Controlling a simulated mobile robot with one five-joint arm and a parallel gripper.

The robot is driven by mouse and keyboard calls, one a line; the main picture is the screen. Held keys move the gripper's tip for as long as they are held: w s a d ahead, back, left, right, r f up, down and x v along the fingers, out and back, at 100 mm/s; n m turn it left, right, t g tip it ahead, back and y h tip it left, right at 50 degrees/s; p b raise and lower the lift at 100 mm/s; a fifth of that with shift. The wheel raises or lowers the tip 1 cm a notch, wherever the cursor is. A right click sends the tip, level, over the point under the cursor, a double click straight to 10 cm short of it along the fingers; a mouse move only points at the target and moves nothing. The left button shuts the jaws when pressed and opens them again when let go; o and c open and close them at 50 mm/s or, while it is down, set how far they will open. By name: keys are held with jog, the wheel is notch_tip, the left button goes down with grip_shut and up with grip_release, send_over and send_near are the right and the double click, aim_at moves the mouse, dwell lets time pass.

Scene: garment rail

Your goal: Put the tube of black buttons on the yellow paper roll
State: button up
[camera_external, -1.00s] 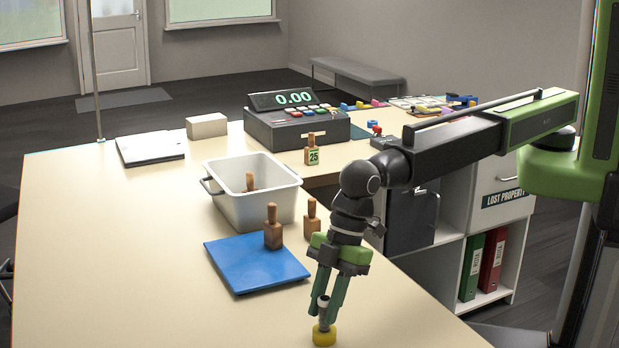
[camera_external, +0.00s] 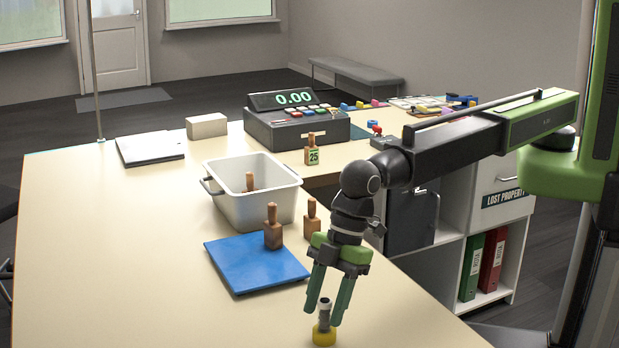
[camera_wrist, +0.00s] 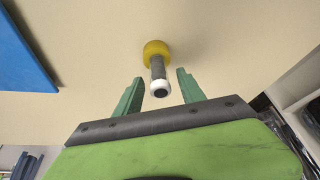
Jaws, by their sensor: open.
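The tube of black buttons (camera_external: 324,312), dark with a pale end, stands upright on the yellow paper roll (camera_external: 324,335) near the front edge of the table. In the wrist view the tube (camera_wrist: 158,72) rises from the yellow roll (camera_wrist: 156,48), with its white-rimmed end toward me. My gripper (camera_external: 326,313) is open, its green fingers on either side of the tube and apart from it. The wrist view also shows a gap between the tube and both fingertips (camera_wrist: 158,80).
A blue mat (camera_external: 250,268) with a wooden-handled stamp (camera_external: 273,228) lies to the left. Another stamp (camera_external: 311,220) stands beside it. A white bin (camera_external: 250,205) and a cash register (camera_external: 295,127) stand farther back. The left front of the table is clear.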

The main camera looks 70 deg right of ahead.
jog(key=p+v, duration=1)
jog(key=v, duration=0.1)
jog(key=shift+d+r, duration=0.2)
jog(key=shift+r, duration=0.2)
jog(key=w+d+m+h, duration=0.15)
jog(key=w+d, duration=0.35)
jog(key=d, duration=0.8)
jog(key=w+d+f+m, duration=0.1)
jog(key=w+d+m, duration=0.35)
jog(key=d, duration=0.85)
jog(key=w+d+h, duration=0.1)
jog(key=w+d, duration=0.6)
jog(key=d, duration=0.6)
jog(key=s+d+m, duration=0.2)
jog(key=d, duration=1)
jog(key=s+d+m+g+h, duration=0.1)
jog(key=s+d+m, duration=0.2)
jog(key=d, duration=1)
jog(key=s+d+m, duration=0.2)
jog(key=d, duration=1)
jog(key=shift+s+d+f+g+h, duration=0.25)
jog(key=shift+f+g+h, duration=0.1)
jog(key=shift+f+g, duration=0.1)
